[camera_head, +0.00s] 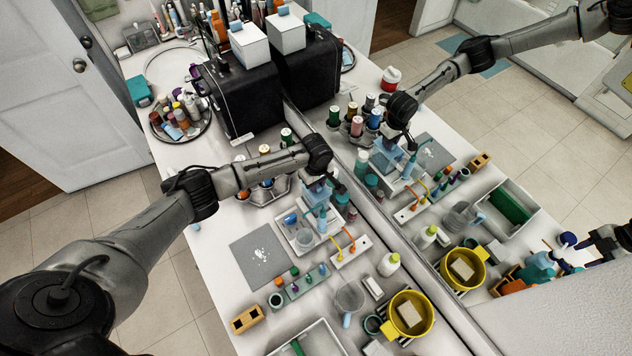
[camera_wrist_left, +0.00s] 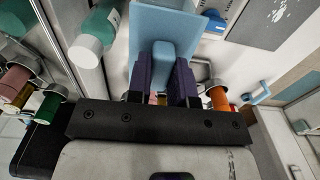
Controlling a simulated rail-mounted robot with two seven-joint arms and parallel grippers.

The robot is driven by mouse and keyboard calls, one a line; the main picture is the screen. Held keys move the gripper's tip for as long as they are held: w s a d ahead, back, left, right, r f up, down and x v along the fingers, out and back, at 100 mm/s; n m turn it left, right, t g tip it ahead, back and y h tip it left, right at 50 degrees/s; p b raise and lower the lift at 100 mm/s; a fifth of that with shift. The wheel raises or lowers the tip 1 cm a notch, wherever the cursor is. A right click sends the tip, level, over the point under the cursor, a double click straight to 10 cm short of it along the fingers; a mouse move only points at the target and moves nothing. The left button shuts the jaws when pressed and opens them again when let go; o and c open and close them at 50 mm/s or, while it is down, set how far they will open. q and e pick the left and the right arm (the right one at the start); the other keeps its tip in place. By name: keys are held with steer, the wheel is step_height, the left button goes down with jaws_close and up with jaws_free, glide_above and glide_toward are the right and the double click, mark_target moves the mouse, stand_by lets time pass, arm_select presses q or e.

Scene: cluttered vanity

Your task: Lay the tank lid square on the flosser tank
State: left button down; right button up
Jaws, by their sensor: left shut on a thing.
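The blue tank lid (camera_wrist_left: 165,20) is a flat plate with a raised grip, held between the dark fingers of my left gripper (camera_wrist_left: 160,75). In the head view my left gripper (camera_head: 322,178) is pointed down above the counter, with light blue parts under it. A pale tray (camera_head: 285,232) just below it holds blue and clear pieces and a blue-handled piece. I cannot tell which piece is the flosser tank, or whether the lid touches anything. My right gripper is not seen directly; a dark arm part at the right edge seems to be a reflection.
The mirror behind the counter repeats the items and my left arm. A grey mat (camera_head: 252,268) lies left of the tray. A toothbrush rack (camera_head: 350,252), white bottle (camera_head: 388,265) and yellow pot (camera_head: 428,322) stand to the right.

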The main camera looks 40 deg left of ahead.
arm_select(q)
steer(key=shift+f+p, duration=0.2)
steer(key=shift+p, duration=0.1)
stand_by(0.7)
steer(key=shift+f, duration=0.5)
stand_by(0.3)
steer(key=c, duration=0.9)
jaws_free()
steer(key=shift+c, duration=0.2)
step_height(320, 180, up, 14)
steer(key=b, duration=0.2)
steer(key=shift+f, duration=0.1)
